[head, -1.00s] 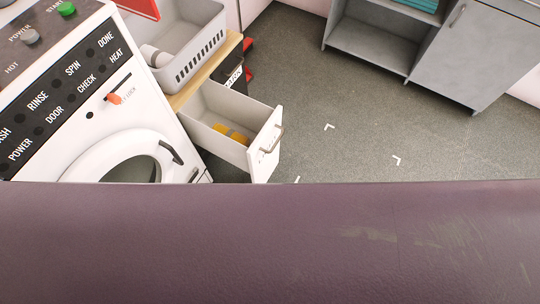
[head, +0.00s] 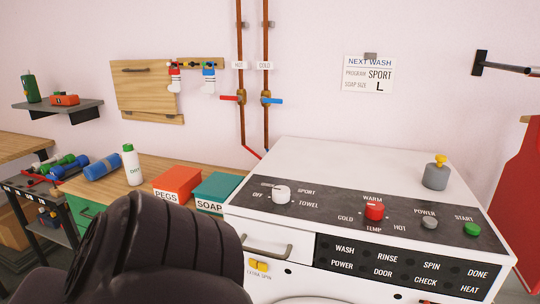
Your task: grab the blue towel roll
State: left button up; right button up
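A blue roll (head: 102,167) lies on its side at the left end of the wooden counter (head: 150,168), left of a white bottle with a green cap (head: 131,166). Nothing covers it from this view. A large dark ribbed shape fills the lower left foreground; it seems to be part of my own arm. Neither gripper's fingers show, and nothing is seen touching the roll.
The red PEGS box (head: 178,183) and teal SOAP box (head: 217,190) stand on the counter right of the bottle. The white washer (head: 400,175) fills the right. A dark rack with dumbbells (head: 62,166) stands left of the counter. A shelf (head: 60,108) hangs above.

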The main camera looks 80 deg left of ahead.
aim_at(96, 170)
jog(key=u, duration=3.55)
jog(key=i+j+u, duration=0.65)
jog(key=i+u, duration=0.2)
jog(key=i, duration=0.15)
jog(key=i+j+u, duration=0.15)
jog(key=i+u, duration=0.2)
jog(key=i, duration=0.9)
jog(key=i+j+z, duration=0.1)
jog(key=i+z, duration=0.35)
jog(key=i+j+z, duration=0.2)
jog(key=i+z, duration=0.3)
jog(key=i+j+z, duration=0.2)
jog(key=z, duration=0.3)
jog(key=i+j+z, duration=0.1)
jog(key=j+z, duration=0.2)
jog(key=z, duration=0.2)
